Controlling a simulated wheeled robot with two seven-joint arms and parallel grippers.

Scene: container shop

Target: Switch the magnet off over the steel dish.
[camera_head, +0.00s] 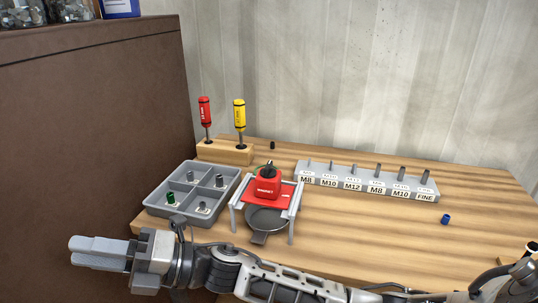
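The red magnet (266,183) has a dark knob on top and a white label on its front. It sits on a red plate on a light grey stand (236,209). The round grey steel dish (262,221) lies under the stand, with its handle toward me. I cannot tell whether the magnet is on or off. My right gripper (98,252) is at the lower left, in front of the table and well left of the stand. Its fingers lie together with nothing between them. My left gripper is not in view.
A grey compartment tray (151,198) with small parts stands left of the stand. Behind it a wooden block (224,153) holds a red and a yellow screwdriver. A labelled rack (366,183) with several bolts is at the back. A blue piece (445,219) lies right. The middle right is clear.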

